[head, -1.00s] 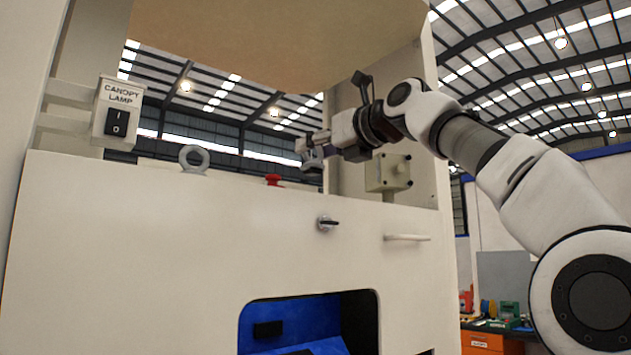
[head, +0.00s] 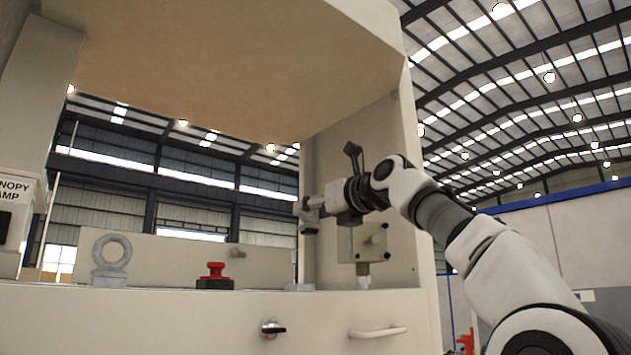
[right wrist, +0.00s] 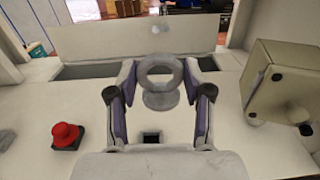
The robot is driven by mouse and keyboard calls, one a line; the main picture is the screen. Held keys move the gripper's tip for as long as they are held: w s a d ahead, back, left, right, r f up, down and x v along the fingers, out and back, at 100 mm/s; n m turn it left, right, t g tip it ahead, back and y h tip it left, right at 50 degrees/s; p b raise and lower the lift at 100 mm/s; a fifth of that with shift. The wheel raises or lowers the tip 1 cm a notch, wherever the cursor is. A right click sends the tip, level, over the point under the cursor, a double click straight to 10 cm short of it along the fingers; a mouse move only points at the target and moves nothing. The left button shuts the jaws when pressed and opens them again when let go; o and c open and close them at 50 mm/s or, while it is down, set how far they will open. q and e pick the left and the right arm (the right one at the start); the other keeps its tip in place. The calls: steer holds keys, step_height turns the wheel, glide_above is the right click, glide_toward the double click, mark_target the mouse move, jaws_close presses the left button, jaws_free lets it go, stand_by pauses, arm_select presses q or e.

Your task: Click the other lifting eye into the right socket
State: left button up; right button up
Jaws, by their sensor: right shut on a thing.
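My right gripper (head: 306,216) is above the top deck of the cream machine, toward its right side. In the right wrist view its two fingers (right wrist: 160,108) are on either side of a grey lifting eye (right wrist: 161,98), a ring on a round base, and hold it upright. In the head view the held eye is too small to make out clearly. A dark square socket hole (right wrist: 152,137) shows in the deck near the held eye, apart from it. The other lifting eye (head: 110,260) stands upright on the deck's left. My left gripper is not in view.
A red mushroom button (head: 215,271) stands on the deck between the standing eye and the right side. A beige box (head: 362,243) with knobs is close to the right of my gripper. The canopy (head: 240,60) hangs above. A low back panel (right wrist: 115,45) rises behind.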

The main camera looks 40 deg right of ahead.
steer(key=shift+a+f, duration=0.1)
steer(key=shift+a, duration=0.15)
steer(key=f+b, duration=0.1)
steer(key=f, duration=0.1)
steer(key=f+b, duration=0.1)
steer(key=f, duration=0.1)
steer(key=a+f+b, duration=0.1)
steer(key=f+b, duration=0.1)
steer(key=f, duration=0.1)
steer(key=shift+s, duration=0.15)
steer(key=shift+a+f+b, duration=0.4)
steer(key=shift+f+b, duration=0.4)
steer(key=shift+b, duration=0.15)
steer(key=shift+a+f+b, duration=0.35)
steer(key=shift+b, duration=0.1)
steer(key=shift+d+f, duration=0.1)
steer(key=shift+d, duration=0.4)
steer(key=shift+a, duration=0.35)
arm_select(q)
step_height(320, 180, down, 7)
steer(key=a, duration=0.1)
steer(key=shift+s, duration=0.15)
arm_select(e)
steer(key=shift+d, duration=0.25)
